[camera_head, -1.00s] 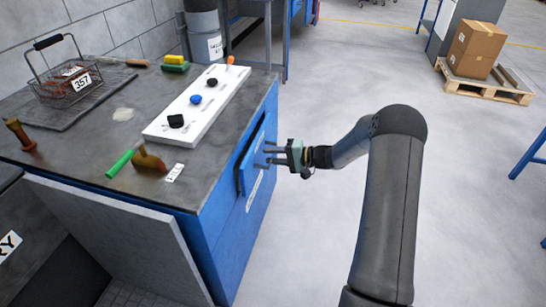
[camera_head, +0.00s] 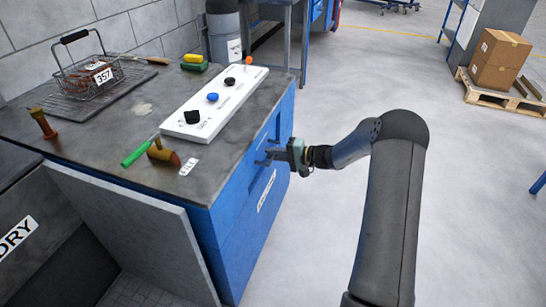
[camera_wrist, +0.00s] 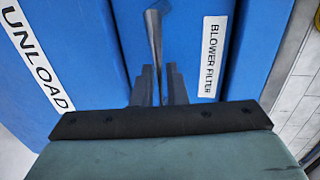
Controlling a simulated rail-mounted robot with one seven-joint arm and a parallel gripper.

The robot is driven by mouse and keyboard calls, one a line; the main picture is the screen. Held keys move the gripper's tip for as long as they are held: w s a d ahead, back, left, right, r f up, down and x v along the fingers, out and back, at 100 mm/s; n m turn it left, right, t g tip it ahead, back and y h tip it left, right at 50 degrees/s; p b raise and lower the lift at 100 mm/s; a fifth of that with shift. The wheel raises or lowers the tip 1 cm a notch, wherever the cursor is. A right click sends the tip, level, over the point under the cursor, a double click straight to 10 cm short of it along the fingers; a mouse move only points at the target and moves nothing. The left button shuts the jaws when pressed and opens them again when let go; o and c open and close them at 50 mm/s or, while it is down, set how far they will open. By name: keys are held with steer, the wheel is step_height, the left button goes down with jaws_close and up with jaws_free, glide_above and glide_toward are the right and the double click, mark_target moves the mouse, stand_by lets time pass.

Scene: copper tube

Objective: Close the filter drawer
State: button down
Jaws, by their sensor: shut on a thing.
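The filter drawer (camera_wrist: 190,90) is a blue front with a white BLOWER FILTER label in the wrist view. A thin grey metal handle (camera_wrist: 154,35) stands out from it. My gripper (camera_wrist: 160,85) is shut on this handle, with the two dark fingers on either side of it. In the head view my gripper (camera_head: 267,156) is at the right side of the blue cabinet (camera_head: 228,225). The drawer front there looks about level with the cabinet face, but my fingers partly hide it and I cannot tell whether a small gap is left.
The worktop holds a white control panel (camera_head: 213,101) with knobs, a wire basket (camera_head: 88,75), a green-handled tool (camera_head: 137,153) and other small items. A grey hatch panel (camera_head: 135,225) leans out at the lower left. The floor (camera_head: 320,230) right of the cabinet is clear.

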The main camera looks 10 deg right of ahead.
steer(key=c, duration=1.5)
jaws_free()
steer(key=shift+w+a, duration=0.15)
steer(key=shift+a, duration=0.15)
steer(key=shift+d, duration=0.1)
steer(key=p+v, duration=0.2)
steer(key=v, duration=1.5)
steer(key=shift+d+r+p, duration=0.1)
steer(key=shift+d+p, duration=0.1)
steer(key=shift+p, duration=0.2)
